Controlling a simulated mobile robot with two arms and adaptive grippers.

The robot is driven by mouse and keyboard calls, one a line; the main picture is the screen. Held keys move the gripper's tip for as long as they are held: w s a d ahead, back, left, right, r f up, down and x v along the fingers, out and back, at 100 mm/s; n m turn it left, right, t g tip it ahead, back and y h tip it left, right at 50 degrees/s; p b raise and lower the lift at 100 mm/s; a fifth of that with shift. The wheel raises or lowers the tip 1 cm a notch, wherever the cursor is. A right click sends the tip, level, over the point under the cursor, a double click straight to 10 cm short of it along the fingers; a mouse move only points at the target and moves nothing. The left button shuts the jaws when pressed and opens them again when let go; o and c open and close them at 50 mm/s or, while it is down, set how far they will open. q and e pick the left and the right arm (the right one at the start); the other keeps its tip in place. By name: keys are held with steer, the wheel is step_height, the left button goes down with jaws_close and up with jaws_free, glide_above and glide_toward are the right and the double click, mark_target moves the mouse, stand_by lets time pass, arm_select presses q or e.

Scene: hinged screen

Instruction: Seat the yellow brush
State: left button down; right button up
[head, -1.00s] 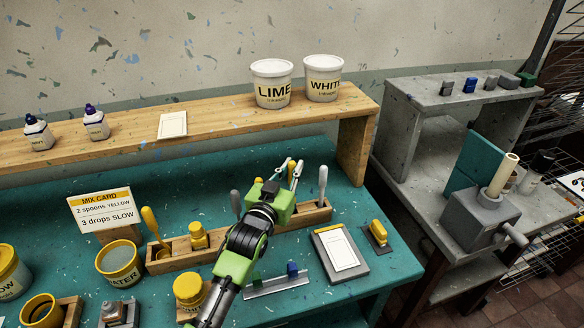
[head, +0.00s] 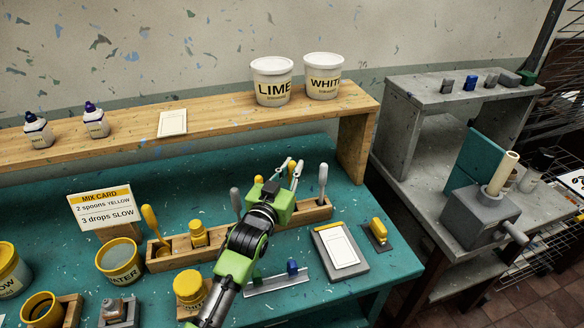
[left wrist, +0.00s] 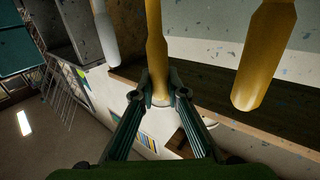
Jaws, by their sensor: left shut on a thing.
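The yellow brush (left wrist: 157,48) shows as a yellow handle with a pale lower end in the left wrist view. My left gripper (left wrist: 159,98) is shut on it near that end. In the head view my left gripper (head: 292,172) is over the right part of the wooden rack (head: 187,257), with a little yellow (head: 291,170) between its fingers. The gripper hides the brush's lower part, so I cannot tell whether it touches the rack. A grey-handled tool (head: 323,181) stands just right of the gripper. My right gripper is not in view.
Another grey handle (head: 235,203) stands left of the gripper. A yellow-handled tool (head: 150,220) leans at the rack's left end. A clipboard (head: 341,250) and a yellow block on a dark pad (head: 379,231) lie to the right. The wooden shelf (head: 220,128) rises behind.

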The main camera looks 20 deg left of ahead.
arm_select(q)
steer(key=shift+f+b, duration=0.95)
steer(key=shift+f, duration=0.65)
steer(key=shift+f+b, duration=0.8)
steer(key=shift+f, duration=0.5)
steer(key=c, duration=1.9)
jaws_free()
step_height(320, 180, up, 10)
